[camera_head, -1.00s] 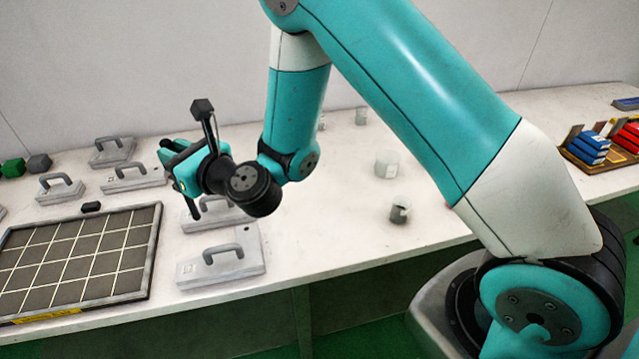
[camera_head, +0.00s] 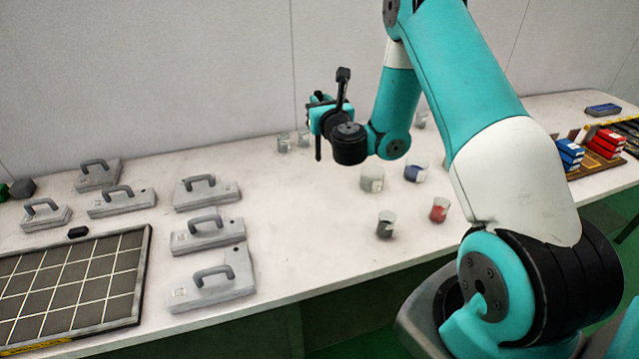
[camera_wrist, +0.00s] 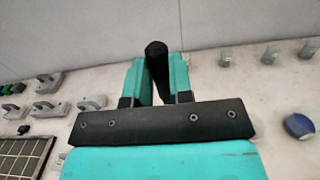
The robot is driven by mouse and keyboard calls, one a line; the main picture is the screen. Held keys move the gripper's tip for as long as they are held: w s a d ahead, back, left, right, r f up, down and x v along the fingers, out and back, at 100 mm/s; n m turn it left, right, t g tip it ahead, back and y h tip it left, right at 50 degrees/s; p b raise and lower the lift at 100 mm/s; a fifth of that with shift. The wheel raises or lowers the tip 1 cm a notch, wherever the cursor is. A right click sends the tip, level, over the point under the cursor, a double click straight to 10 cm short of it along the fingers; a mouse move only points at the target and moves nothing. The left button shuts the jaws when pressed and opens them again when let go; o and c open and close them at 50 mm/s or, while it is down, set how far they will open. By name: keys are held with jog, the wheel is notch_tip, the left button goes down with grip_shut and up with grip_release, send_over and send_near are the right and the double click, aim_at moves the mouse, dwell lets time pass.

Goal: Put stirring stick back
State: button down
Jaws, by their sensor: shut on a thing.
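The black stirring stick (camera_wrist: 157,58) is held between the fingers of my gripper (camera_wrist: 157,82) in the wrist view, its rounded end pointing away. In the head view my gripper (camera_head: 319,116) is above the back middle of the white table, and a thin dark piece hanging below it looks like the stick (camera_head: 318,150). My gripper is shut on the stick, which appears clear of the table. No stick holder can be made out.
Beakers with blue (camera_head: 416,173), red (camera_head: 440,210) and dark (camera_head: 387,225) contents stand right of middle, beside a pale beaker (camera_head: 372,180). Grey handled blocks (camera_head: 212,288) and a gridded tray (camera_head: 147,285) fill the left. Red and blue blocks (camera_head: 605,141) stand far right. The front middle table is clear.

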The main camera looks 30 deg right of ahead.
notch_tip(320, 180, down, 17)
jog(key=b, duration=1.5)
jog(key=shift+f, duration=0.2)
jog(key=c, duration=1)
grip_release()
jog(key=shift+r, duration=0.1)
